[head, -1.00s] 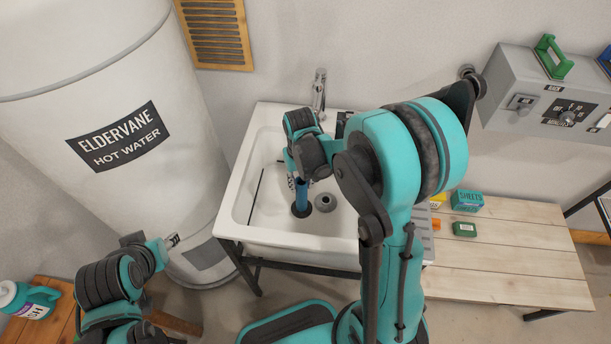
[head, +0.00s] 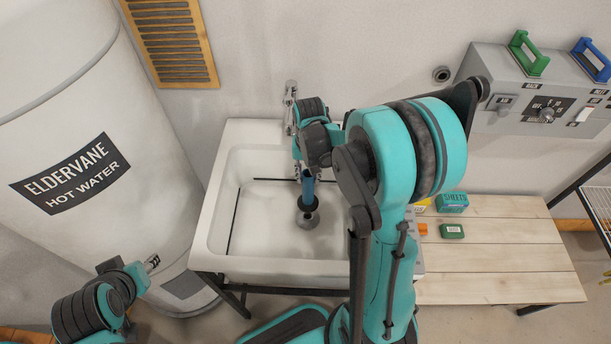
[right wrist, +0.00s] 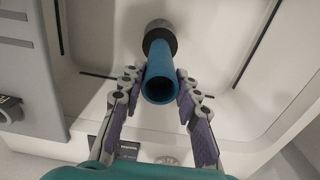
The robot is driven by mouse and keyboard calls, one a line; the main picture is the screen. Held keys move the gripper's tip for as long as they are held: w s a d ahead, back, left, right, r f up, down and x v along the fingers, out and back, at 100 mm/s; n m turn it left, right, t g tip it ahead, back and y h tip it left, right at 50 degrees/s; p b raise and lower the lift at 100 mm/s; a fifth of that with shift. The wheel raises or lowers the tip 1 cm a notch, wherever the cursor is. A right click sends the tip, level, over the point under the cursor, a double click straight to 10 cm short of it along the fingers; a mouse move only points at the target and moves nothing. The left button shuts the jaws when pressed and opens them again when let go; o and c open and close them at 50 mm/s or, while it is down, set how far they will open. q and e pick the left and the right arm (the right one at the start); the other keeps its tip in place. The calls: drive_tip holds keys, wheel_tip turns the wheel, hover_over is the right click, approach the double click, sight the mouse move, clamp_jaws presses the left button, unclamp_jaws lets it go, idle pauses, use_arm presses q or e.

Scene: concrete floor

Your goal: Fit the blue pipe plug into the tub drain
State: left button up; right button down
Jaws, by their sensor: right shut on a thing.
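The blue pipe plug (head: 308,188) is a blue tube with a dark, wider lower end. My right gripper (head: 305,172) is shut on its upper part and holds it roughly upright inside the white tub (head: 212,225). In the right wrist view the blue plug (right wrist: 162,72) sits between the purple-padded fingers (right wrist: 160,88). The grey round drain (head: 308,220) in the tub floor shows just below and in front of the plug's dark end in the head view; the overlap hides whether they touch. My left gripper (head: 152,264) is at the lower left, away from the tub; its jaws are too small to read.
A chrome tap (head: 290,105) stands at the tub's back edge. The hot water tank (head: 90,150) is on the left. A wooden bench (head: 500,260) with small boxes (head: 452,203) is on the right, below a grey wall panel (head: 545,110).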

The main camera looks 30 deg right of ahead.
sight(308, 192)
drive_tip(key=shift+f, duration=0.1)
drive_tip(key=shift+f+b, duration=2.45)
drive_tip(key=shift+f, duration=0.4)
drive_tip(key=shift+f+b, duration=1.4)
drive_tip(key=shift+f, duration=0.15)
drive_tip(key=c, duration=1)
unclamp_jaws()
drive_tip(key=shift+r, duration=0.1)
wheel_tip(308, 192, up, 12)
